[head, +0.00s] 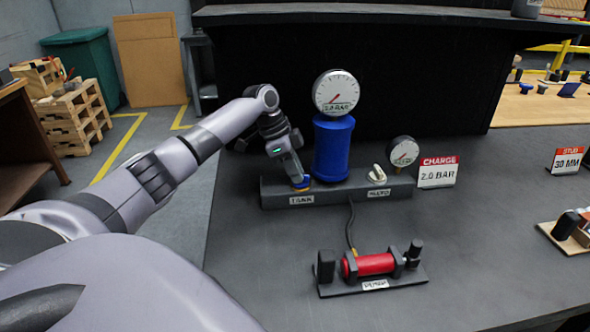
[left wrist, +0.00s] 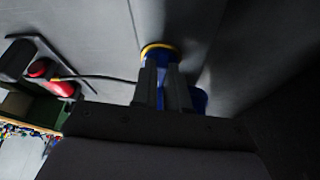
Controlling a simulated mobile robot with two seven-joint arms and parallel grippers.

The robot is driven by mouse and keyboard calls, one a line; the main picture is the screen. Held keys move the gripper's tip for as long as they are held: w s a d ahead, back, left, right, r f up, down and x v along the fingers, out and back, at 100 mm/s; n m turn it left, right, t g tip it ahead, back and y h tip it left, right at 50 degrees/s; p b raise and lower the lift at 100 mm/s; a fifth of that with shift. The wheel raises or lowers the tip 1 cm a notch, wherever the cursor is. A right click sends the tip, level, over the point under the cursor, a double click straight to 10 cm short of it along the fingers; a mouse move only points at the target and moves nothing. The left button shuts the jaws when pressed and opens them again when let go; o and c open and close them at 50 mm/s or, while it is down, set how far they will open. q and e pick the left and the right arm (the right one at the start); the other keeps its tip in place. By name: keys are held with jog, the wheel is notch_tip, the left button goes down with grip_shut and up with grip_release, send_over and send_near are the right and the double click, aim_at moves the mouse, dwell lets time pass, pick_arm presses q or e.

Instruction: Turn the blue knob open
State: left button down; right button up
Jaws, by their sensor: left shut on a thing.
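The blue knob (head: 301,184) sits on a yellow ring on the dark manifold block (head: 340,196), above the label TANK. My left gripper (head: 297,176) reaches down over the knob and is shut on it, hiding most of it. In the left wrist view the fingers (left wrist: 164,88) stand on both sides of the blue knob (left wrist: 158,58), with the yellow ring (left wrist: 158,47) just past their tips. The knob's exact angle is hidden by the gripper. My right gripper is not in view.
A red cylinder unit (head: 375,265) lies in front, joined by a hose.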

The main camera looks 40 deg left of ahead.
pick_arm(q)
jog(key=shift+d+n+t, duration=0.1)
jog(key=shift+n+t, duration=0.2)
jog(key=shift+n, duration=0.7)
jog(key=c, duration=1.1)
grip_release()
jog(key=shift+c, duration=0.2)
jog(key=v, duration=0.7)
jog(key=shift+r+b, duration=0.15)
jog(key=shift+b, duration=0.2)
jog(key=shift+s+d, duration=0.1)
